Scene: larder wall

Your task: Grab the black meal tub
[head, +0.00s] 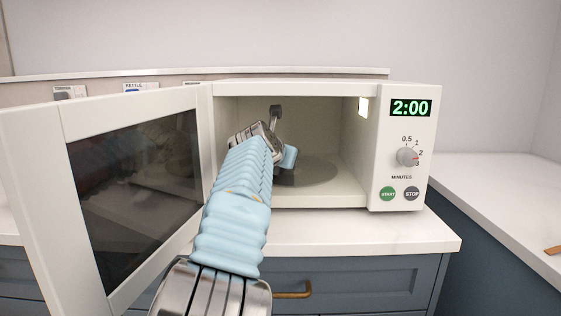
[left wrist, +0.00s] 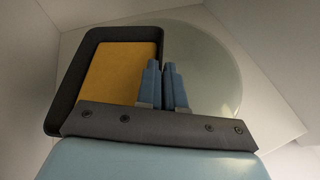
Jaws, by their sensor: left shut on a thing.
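The black meal tub (left wrist: 91,35) shows in the left wrist view as a rounded black tray with a flat yellow-orange filling (left wrist: 118,72). It is on the round glass turntable (left wrist: 215,70) inside the microwave. My left gripper (left wrist: 161,68) is shut on the tub's right-hand wall, its two blue fingers close together on either side of it. In the head view my left arm reaches into the open microwave (head: 310,88) and mostly hides the tub. The gripper (head: 289,156) shows there only in part. My right gripper is in neither view.
The microwave door (head: 140,180) stands open on the left, close beside my arm. The panel display (head: 411,108) reads 2:00, above a dial and START and STOP buttons. The white counter (head: 350,236) in front of the microwave is clear.

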